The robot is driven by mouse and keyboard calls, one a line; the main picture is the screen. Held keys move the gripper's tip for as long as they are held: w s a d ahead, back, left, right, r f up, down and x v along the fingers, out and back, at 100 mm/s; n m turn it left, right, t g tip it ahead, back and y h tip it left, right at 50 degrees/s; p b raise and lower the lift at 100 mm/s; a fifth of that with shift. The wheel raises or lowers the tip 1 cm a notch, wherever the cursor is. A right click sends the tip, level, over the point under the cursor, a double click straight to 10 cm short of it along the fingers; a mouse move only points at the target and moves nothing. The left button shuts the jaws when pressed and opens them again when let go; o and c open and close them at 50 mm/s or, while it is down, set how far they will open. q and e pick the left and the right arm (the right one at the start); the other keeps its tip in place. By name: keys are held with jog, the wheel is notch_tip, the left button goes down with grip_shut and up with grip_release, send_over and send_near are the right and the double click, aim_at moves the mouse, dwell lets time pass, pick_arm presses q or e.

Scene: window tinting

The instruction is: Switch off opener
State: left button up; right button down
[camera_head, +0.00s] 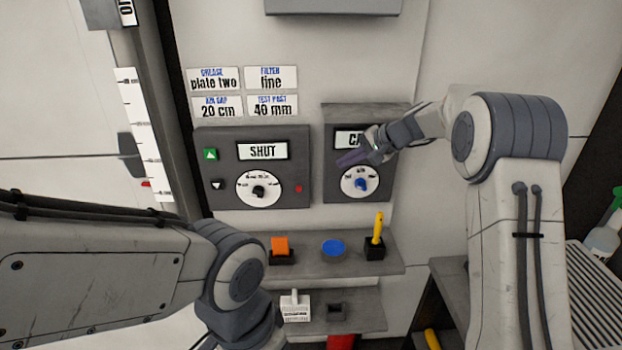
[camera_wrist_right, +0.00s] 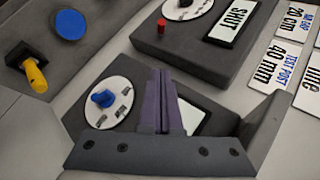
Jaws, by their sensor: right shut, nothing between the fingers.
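A dark grey control box (camera_head: 217,143) with a "SHUT" display (camera_head: 263,151) is on the wall. It has a green up button (camera_head: 210,154), a down button (camera_head: 217,184), a dial with a black knob (camera_head: 258,192) and a small red button (camera_head: 299,189); the red button also shows in the right wrist view (camera_wrist_right: 161,25). I cannot read a label naming the opener. My right gripper (camera_head: 346,160) is shut and empty before a second box (camera_head: 335,190) with a blue knob (camera_head: 361,184), partly covering its display. My left gripper is out of sight.
A lower shelf (camera_head: 365,319) holds a white item (camera_head: 295,306). Sign plates (camera_head: 214,79) hang above the "SHUT" box.

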aim_at(299, 188)
jog(key=s+a+p+x, duration=0.1)
jog(key=p+x, duration=0.4)
jog(key=x, duration=0.7)
jog(key=shift+s+a+f+p, duration=0.3)
jog(key=shift+s+a+p, duration=0.1)
jog(key=shift+s+a, duration=0.2)
